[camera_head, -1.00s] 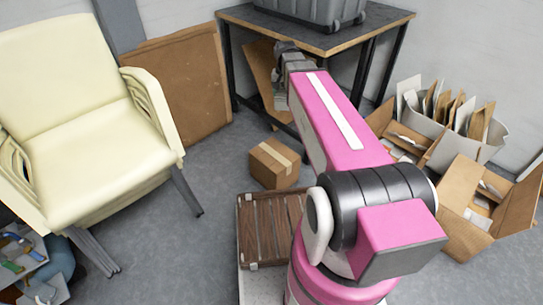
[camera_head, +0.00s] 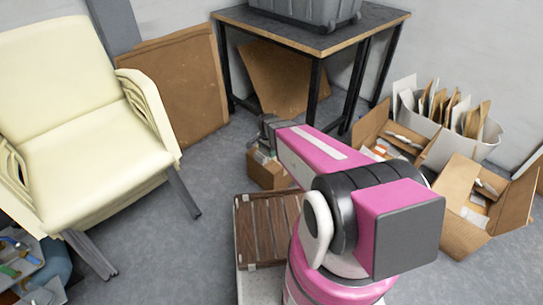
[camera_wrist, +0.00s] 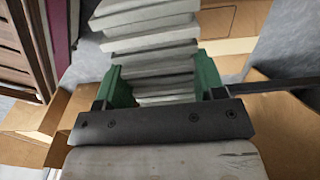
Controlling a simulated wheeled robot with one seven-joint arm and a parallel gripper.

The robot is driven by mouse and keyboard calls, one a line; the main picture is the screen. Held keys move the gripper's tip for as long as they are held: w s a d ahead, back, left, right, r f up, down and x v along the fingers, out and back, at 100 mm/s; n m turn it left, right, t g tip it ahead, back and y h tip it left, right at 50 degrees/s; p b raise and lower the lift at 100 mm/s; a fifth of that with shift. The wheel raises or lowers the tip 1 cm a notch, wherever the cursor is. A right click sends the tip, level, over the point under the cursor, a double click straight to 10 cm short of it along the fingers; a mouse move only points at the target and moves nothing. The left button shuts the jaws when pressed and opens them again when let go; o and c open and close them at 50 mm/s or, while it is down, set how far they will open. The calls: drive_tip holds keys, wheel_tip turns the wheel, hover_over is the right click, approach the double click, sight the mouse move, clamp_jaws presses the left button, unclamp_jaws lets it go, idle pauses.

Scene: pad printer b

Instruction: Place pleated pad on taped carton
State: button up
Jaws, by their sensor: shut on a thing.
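The pleated pad (camera_wrist: 152,45) is a stack of pale grey folds in the wrist view. My gripper (camera_wrist: 163,88) is shut on it, with a green finger on each side. Brown cardboard, which looks like the taped carton (camera_wrist: 285,125), shows below and around the pad; whether they touch I cannot tell. In the head view the taped carton (camera_head: 267,179) stands on the floor, its top partly hidden by my gripper (camera_head: 266,147). The pad is not clearly visible there.
A slatted brown wooden crate (camera_head: 246,232) is just in front of the carton. A black-legged table (camera_head: 320,38) stands behind. Open boxes (camera_head: 463,205) lie at right, and a cream chair (camera_head: 95,135) stands at left. Grey floor between chair and carton is clear.

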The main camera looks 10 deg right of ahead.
drive_tip(key=shift+s+a+f, duration=0.1)
drive_tip(key=shift+s+f, duration=0.05)
drive_tip(key=shift+f, duration=0.75)
drive_tip(key=w+d+f, duration=0.4)
drive_tip(key=w+d, duration=0.1)
drive_tip(key=w+d+f, duration=0.2)
drive_tip(key=w+d, duration=0.1)
drive_tip(key=shift+w+f, duration=0.2)
drive_tip(key=shift+f, duration=2.2)
drive_tip(key=shift+f, duration=0.1)
drive_tip(key=o, duration=0.8)
drive_tip(key=shift+f, duration=0.1)
drive_tip(key=shift+o, duration=0.2)
